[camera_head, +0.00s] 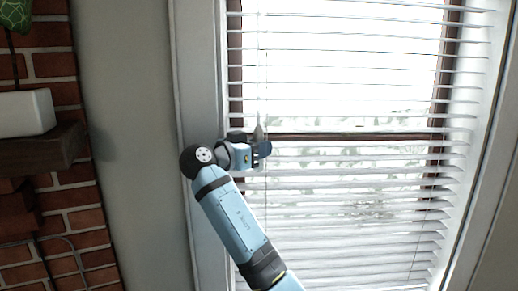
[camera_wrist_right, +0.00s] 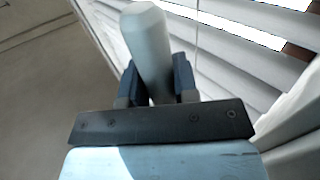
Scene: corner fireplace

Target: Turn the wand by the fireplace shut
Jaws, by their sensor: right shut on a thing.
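The wand is a pale, faceted rod. In the right wrist view the wand (camera_wrist_right: 147,38) stands between my two dark fingers and extends away from the camera. In the head view only a small grey tip of the wand (camera_head: 258,131) shows just above my right gripper (camera_head: 261,149), in front of the blinds. My right gripper (camera_wrist_right: 158,82) is shut on the wand. The blinds (camera_head: 340,200) have their slats tilted open, with bright daylight between them. My left gripper is in neither view.
A brick fireplace wall (camera_head: 75,180) with a dark wooden mantel (camera_head: 45,145) and a white box (camera_head: 25,112) is at the left. A bare grey wall (camera_head: 125,130) and the window frame (camera_head: 200,70) lie between it and the blinds. A thin cord (camera_wrist_right: 197,30) hangs beside the wand.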

